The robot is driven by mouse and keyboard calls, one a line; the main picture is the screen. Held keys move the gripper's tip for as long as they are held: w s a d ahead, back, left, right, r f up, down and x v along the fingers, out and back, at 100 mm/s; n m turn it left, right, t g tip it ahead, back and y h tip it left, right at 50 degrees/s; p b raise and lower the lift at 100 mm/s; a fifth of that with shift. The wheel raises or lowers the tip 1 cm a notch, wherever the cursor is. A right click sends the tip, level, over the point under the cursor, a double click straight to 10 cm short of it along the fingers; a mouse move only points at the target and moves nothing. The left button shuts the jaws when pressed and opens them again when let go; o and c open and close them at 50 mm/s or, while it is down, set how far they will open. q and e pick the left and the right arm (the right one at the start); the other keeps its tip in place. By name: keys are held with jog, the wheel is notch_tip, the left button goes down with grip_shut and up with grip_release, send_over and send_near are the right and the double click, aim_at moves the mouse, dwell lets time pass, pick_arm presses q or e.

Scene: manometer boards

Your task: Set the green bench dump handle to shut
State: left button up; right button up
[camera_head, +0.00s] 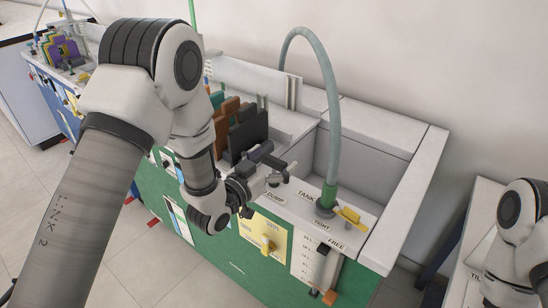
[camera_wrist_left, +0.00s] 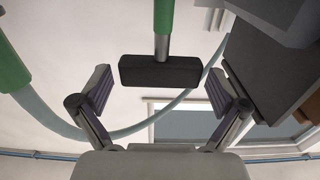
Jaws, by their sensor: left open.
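The green bench (camera_head: 245,275) fills the middle of the head view, with a DUMP label (camera_head: 275,201) on its top ledge. My left gripper (camera_head: 273,171) is just above and behind that label. In the left wrist view, my left gripper (camera_wrist_left: 163,98) is open. A black crossbar handle (camera_wrist_left: 160,72) on a grey rod with a green base shows between the fingers, a gap on each side. I take it for the dump handle. In the head view it is mostly hidden by the gripper. My right arm is at the right edge; its gripper is out of view.
A grey-green hose (camera_head: 334,110) arches from a green fitting beside a yellow tap (camera_head: 350,216) near the TANK label. Dark and brown boards (camera_head: 246,133) stand close behind my left gripper. A blue bench stands at far left.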

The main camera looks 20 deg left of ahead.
aim_at(274, 184)
pick_arm(q)
jog(key=c, duration=1.7)
notch_tip(274, 184, down, 5)
jog(key=b, duration=0.3)
jog(key=shift+r, duration=0.25)
jog(key=o, duration=1.7)
jog(key=v, duration=0.7)
jog(key=shift+s, duration=0.2)
